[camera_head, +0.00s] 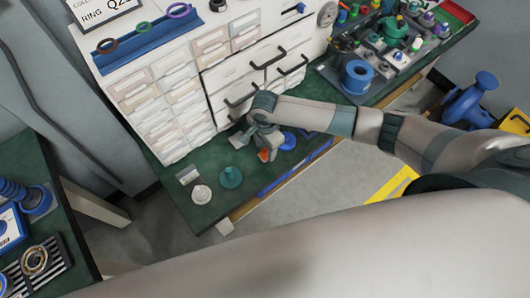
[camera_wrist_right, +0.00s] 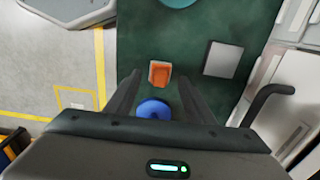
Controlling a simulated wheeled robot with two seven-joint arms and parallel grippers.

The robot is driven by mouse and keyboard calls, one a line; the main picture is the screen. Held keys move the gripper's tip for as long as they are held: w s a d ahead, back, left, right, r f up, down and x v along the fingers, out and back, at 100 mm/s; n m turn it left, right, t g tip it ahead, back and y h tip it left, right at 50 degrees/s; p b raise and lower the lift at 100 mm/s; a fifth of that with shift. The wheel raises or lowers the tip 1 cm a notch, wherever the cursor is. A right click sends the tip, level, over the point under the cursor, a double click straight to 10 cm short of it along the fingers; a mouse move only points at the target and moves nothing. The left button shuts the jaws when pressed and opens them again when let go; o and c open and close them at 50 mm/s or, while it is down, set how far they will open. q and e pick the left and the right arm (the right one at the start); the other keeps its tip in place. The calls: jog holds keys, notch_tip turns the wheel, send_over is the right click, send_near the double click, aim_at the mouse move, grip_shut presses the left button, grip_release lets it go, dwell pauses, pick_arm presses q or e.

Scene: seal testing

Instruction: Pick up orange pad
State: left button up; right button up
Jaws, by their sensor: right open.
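The orange pad (camera_wrist_right: 160,74) lies on the green bench top (camera_wrist_right: 215,100), seen in the right wrist view just ahead of and between my finger tips. In the head view only a small orange part (camera_head: 264,155) shows beside my right gripper (camera_head: 262,146), which partly hides it. My right gripper is open, with its two fingers apart above the bench and nothing between them that it grips. Whether the fingers are level with the pad cannot be told. My left gripper is not in view.
A blue round pad (camera_wrist_right: 153,108) lies close to the orange one. A grey square plate (camera_wrist_right: 222,59) and a teal disc (camera_head: 230,177) are nearby. A white drawer cabinet (camera_head: 185,85) with dark handles (camera_head: 268,58) stands behind. The bench front edge is close.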

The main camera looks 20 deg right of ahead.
jog(key=shift+f, duration=1.15)
jog(key=c, duration=1.1)
